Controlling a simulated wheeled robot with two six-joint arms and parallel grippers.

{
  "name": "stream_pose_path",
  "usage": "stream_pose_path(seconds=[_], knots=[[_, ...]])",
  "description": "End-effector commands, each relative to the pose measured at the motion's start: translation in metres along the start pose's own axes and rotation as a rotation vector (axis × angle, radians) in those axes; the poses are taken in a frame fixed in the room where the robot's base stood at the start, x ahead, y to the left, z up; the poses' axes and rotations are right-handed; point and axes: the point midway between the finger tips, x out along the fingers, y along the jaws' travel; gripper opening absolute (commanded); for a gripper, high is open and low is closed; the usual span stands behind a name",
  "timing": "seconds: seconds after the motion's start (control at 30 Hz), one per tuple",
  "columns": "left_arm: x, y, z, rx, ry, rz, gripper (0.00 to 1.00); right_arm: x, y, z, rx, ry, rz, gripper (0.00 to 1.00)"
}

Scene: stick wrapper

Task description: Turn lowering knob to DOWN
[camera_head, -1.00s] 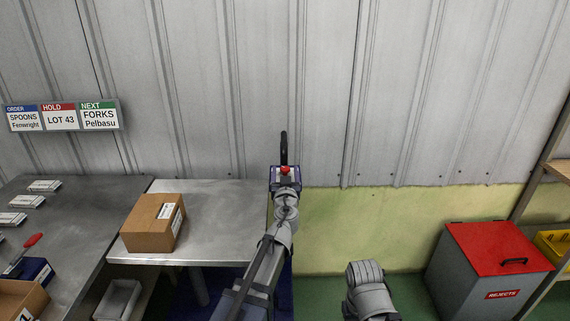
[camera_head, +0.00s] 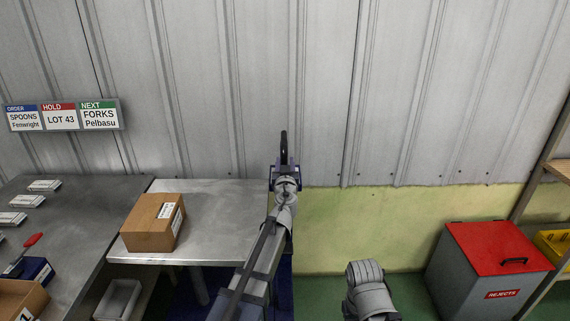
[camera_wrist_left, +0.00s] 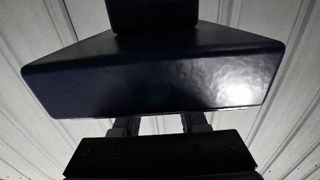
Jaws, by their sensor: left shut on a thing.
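A dark blue control head (camera_head: 272,184) with a black upright handle (camera_head: 284,148) stands against the wall, at the middle of the head view. Its dark blue housing (camera_wrist_left: 150,75) fills the upper part of the left wrist view. My left gripper (camera_head: 286,176) is up against the front of the control head and shut on the knob. The knob is hidden behind my wrist and gripper, and its setting cannot be read. In the left wrist view my left fingers (camera_wrist_left: 162,124) meet the underside of the housing. My right gripper is out of view.
A steel table (camera_head: 225,225) with a cardboard box (camera_head: 150,232) stands left of my left arm. A grey bin with a red lid (camera_head: 495,248) stands at the right. The floor between my arms and that bin is clear.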

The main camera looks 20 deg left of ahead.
Motion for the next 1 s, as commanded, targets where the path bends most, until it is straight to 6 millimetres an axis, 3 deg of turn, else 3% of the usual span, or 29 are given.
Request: stream_pose_path(seconds=[0.3, 0.67, 1.0], knots=[[-0.0001, 0.0002, 0.0, 0.0, 0.0, 0.0, 0.0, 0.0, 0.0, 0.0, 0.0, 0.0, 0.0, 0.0], [-0.0004, 0.0006, 0.0, 0.0, 0.0, 0.034, 0.0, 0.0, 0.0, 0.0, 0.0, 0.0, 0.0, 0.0], [-0.0005, 0.0055, -0.0002, 0.0, 0.001, 0.264, 0.0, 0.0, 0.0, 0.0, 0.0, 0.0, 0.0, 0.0]])
